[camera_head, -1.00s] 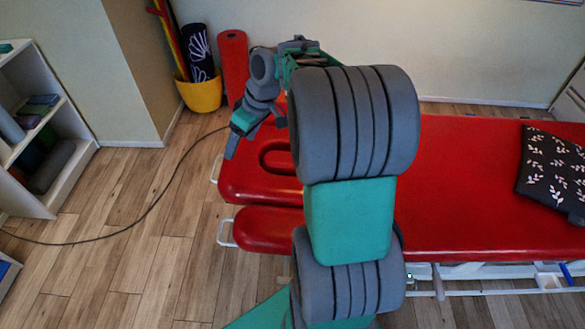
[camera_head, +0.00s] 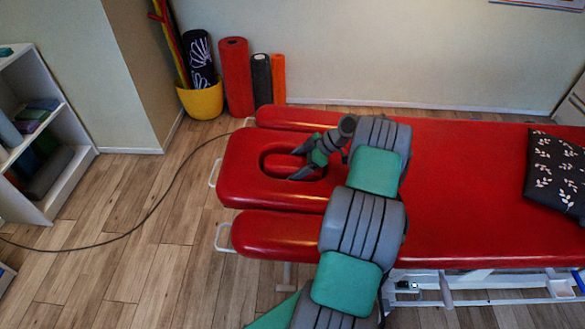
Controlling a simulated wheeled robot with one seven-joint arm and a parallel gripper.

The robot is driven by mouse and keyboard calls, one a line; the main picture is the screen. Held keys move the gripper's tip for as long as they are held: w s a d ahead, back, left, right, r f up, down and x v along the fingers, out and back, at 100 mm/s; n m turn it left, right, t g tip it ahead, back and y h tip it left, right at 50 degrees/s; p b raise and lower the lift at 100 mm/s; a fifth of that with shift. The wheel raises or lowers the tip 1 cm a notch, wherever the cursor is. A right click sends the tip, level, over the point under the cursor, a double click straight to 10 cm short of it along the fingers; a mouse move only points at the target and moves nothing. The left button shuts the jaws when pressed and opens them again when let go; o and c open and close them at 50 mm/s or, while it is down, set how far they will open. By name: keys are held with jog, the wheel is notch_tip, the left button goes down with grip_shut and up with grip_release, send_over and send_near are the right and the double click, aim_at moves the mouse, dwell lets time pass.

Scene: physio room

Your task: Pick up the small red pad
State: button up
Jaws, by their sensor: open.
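A small oval red pad (camera_head: 277,164) shows inside the dark-rimmed face opening of the red treatment table's head section (camera_head: 240,170). It has the same red as the table, so its edges are hard to make out. My gripper (camera_head: 293,165) is open, its two fingers spread over the right part of the oval and pointing left. Part of the pad is hidden behind the fingers. I cannot tell whether the fingers touch it.
Red armrest pads flank the head section, front (camera_head: 275,235) and back (camera_head: 290,118). A dark patterned pillow (camera_head: 556,172) lies on the table at the right. A yellow bucket (camera_head: 202,100), rolls, a white shelf (camera_head: 60,130) and a floor cable (camera_head: 150,208) are on the left.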

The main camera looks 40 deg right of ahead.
jog(key=shift+w+a+f, duration=0.15)
jog(key=c, duration=1.3)
